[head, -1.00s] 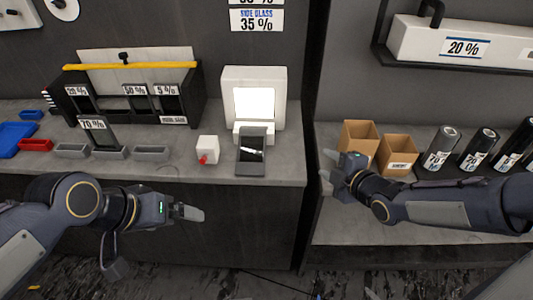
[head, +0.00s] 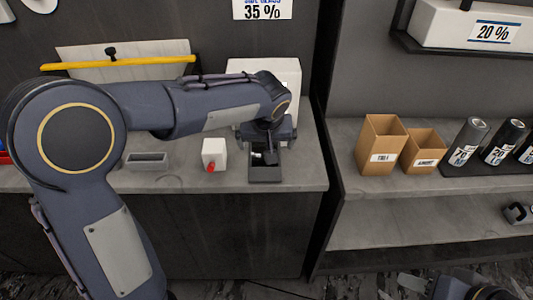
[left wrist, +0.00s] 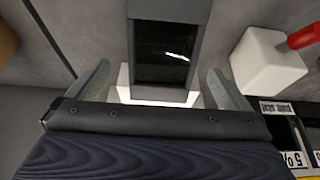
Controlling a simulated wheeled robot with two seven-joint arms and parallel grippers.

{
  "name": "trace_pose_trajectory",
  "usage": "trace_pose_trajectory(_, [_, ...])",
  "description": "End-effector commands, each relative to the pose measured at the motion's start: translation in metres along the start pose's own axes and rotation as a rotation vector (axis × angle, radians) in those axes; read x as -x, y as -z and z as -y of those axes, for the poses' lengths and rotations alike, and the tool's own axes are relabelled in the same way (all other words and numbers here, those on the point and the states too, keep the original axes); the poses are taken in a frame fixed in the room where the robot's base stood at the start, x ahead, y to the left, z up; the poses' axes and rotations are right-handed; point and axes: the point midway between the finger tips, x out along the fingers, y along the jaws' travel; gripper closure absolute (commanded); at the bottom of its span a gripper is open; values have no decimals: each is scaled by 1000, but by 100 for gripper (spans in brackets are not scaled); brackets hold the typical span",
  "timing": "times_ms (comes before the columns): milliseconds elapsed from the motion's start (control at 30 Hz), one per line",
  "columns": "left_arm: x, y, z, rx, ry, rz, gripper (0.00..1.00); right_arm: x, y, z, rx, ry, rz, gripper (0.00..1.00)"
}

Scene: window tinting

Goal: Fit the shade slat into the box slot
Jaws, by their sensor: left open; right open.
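A dark glossy slat (left wrist: 162,55) in a grey frame shows in the left wrist view, in front of the lit white box (left wrist: 125,100). In the head view the lower part of the grey frame (head: 265,174) shows on the counter; my arm hides the rest. My left gripper (left wrist: 160,88) is open, one finger on each side of the frame; I cannot tell whether they touch it. It also shows in the head view (head: 265,152). The slotted box is mostly hidden behind my left arm. My right gripper (head: 412,284) is open, partly visible at the bottom edge.
A white block with a red knob (head: 213,155) stands left of the frame; it also shows in the left wrist view (left wrist: 265,60). A grey tray (head: 148,161) lies farther left. Cardboard boxes (head: 380,143) and dark rolls (head: 468,142) stand on the right counter.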

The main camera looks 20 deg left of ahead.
Motion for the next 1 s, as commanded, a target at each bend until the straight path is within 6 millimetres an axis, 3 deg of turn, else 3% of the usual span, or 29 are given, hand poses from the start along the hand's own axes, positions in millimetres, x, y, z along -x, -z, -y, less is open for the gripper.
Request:
trace_pose_trajectory(333, [-48,-2,4,0,2,3,0,3,2,1,3,-1,-1,58])
trace_pose_trajectory(633, [-54,-2,3,0,-1,1,0,3,2,1,4,-1,-2,58])
trace_pose_trajectory(1000, [-53,-2,3,0,-1,1,45,3,2,1,4,-1,-2,58])
